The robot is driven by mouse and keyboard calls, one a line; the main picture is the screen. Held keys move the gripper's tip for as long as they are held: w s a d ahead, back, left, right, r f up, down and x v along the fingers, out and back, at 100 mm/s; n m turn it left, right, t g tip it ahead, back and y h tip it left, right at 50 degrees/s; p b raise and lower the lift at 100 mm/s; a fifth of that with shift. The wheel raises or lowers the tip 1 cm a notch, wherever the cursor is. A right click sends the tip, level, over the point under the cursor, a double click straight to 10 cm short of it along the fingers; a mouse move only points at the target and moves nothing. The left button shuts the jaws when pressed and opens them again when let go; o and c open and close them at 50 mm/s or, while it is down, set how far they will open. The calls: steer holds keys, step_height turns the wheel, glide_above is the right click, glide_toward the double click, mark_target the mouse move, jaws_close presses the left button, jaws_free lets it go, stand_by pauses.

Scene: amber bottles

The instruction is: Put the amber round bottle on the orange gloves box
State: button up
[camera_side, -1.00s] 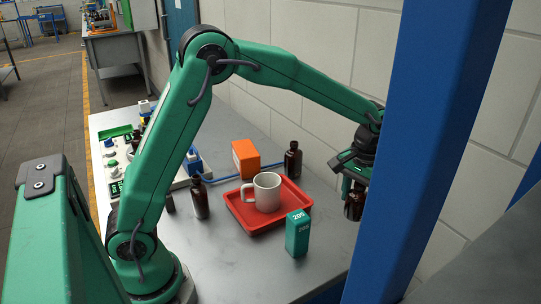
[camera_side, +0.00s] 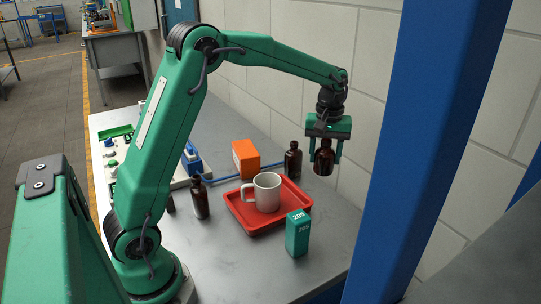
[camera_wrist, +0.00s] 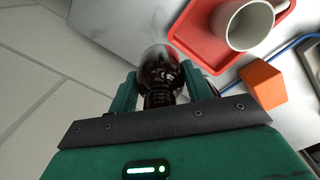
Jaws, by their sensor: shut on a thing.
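My gripper (camera_side: 325,153) is shut on an amber round bottle (camera_side: 324,158) and holds it upright in the air, to the right of the tray. In the wrist view the bottle (camera_wrist: 160,78) sits between the two green fingers of my gripper (camera_wrist: 158,88). The orange gloves box (camera_side: 246,159) stands on the table behind the red tray, apart from the bottle; its top looks clear. The box also shows in the wrist view (camera_wrist: 263,84), to the right of my gripper.
A red tray (camera_side: 239,213) holds a white mug (camera_side: 267,192). Other amber bottles stand left of the tray (camera_side: 199,198) and behind it (camera_side: 293,160). A green box (camera_side: 297,234) is in front. A blue post (camera_side: 420,130) stands at the right, near a wall.

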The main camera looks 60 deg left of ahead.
steer(key=s+a+r+n, duration=0.2)
steer(key=a+n, duration=0.3)
steer(key=a, duration=0.5)
steer(key=s+a+r+n, duration=0.3)
steer(key=a+n, duration=0.2)
steer(key=a, duration=0.5)
steer(key=shift+s+r+n, duration=0.15)
steer(key=shift+s+n, duration=0.2)
steer(key=shift+n, duration=0.05)
steer(key=shift+a, duration=0.15)
glide_toward(245, 148)
steer(key=shift+r, duration=0.1)
steer(key=shift+f, duration=2)
steer(key=shift+f, duration=0.1)
